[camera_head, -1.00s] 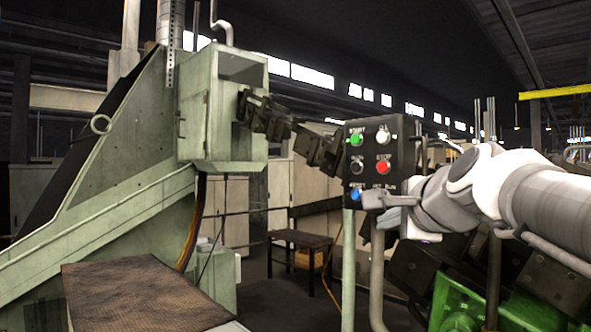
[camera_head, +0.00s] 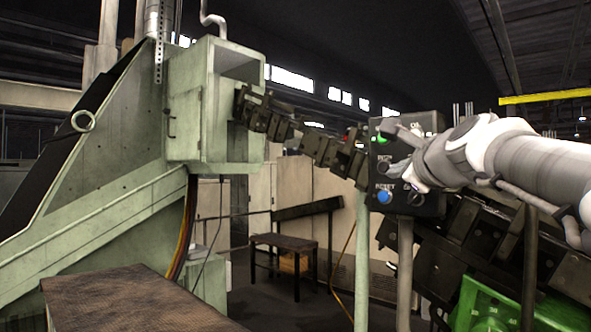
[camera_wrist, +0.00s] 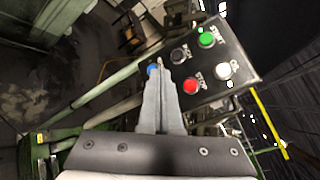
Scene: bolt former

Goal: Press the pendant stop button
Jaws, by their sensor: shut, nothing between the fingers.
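The pendant is a dark control box (camera_head: 432,207) on a post, right of centre in the head view; it also shows in the wrist view (camera_wrist: 206,66). Its red stop button (camera_wrist: 190,86) shows in the wrist view just right of my gripper's fingers. In the head view my gripper hides this button. My gripper (camera_head: 398,170) is shut and empty in front of the pendant face, around its middle row. In the wrist view its fingertips (camera_wrist: 160,67) overlap the blue button (camera_wrist: 153,70) in the picture. I cannot tell whether they touch the pendant.
Green (camera_wrist: 206,39), white (camera_wrist: 224,71) and black (camera_wrist: 179,55) buttons surround the stop button. A dark jointed chain-like arm (camera_head: 300,135) runs from the green machine (camera_head: 215,100) to the pendant. A brown-topped table (camera_head: 135,300) stands at front left.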

